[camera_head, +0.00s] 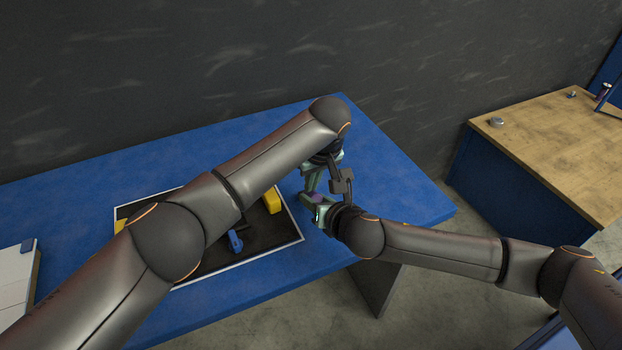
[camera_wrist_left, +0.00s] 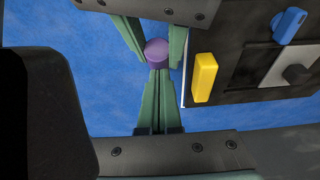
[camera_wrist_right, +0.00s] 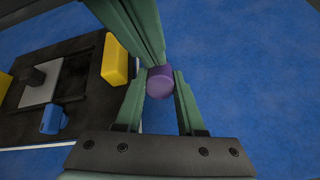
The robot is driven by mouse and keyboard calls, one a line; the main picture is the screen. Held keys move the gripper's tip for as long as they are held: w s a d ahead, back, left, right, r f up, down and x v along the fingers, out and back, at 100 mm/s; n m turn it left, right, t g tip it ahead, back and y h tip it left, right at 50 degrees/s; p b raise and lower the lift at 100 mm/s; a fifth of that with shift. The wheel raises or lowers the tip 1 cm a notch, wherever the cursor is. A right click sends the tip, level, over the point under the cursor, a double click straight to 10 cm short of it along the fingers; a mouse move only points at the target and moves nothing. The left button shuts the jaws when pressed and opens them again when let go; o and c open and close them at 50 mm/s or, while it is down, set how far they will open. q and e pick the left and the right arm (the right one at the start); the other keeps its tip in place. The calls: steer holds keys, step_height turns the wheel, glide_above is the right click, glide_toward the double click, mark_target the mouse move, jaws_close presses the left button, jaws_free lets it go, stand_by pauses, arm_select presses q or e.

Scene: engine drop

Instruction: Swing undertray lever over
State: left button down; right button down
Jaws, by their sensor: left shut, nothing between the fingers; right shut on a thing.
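The undertray is a dark panel with a pale border (camera_head: 292,243) on the blue bench. A blue lever-like piece (camera_head: 236,241) is on it, and it also shows in the left wrist view (camera_wrist_left: 288,25). Which part is the task's lever I cannot tell for certain. My right gripper (camera_wrist_right: 160,88) is shut on a small purple cylinder (camera_wrist_right: 160,80), above the bench to the right of the panel. My left gripper (camera_wrist_left: 158,72) is shut and empty. Its fingertips are at the purple cylinder; whether they touch it is unclear. My left arm hides much of the panel.
Yellow blocks (camera_head: 271,201) sit on the panel. A grey plate (camera_wrist_left: 270,66) with a dark knob (camera_wrist_left: 297,73) lies between them. A pale box (camera_head: 18,280) is at the bench's left. The bench's right end (camera_head: 400,190) is clear. A wooden-topped table (camera_head: 545,140) stands further right.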

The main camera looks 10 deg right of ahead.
arm_select(q)
steer(key=shift+s+f, duration=0.5)
steer(key=shift+f, duration=0.05)
arm_select(e)
steer(key=shift+a+r, duration=0.1)
arm_select(q)
steer(key=shift+d, duration=0.1)
arm_select(e)
steer(key=c, duration=0.8)
jaws_free()
steer(key=shift+c, duration=0.2)
arm_select(q)
steer(key=shift+w, duration=0.1)
arm_select(e)
steer(key=o, duration=0.3)
arm_select(q)
steer(key=shift+r, duration=0.1)
arm_select(e)
steer(key=shift+s, duration=0.1)
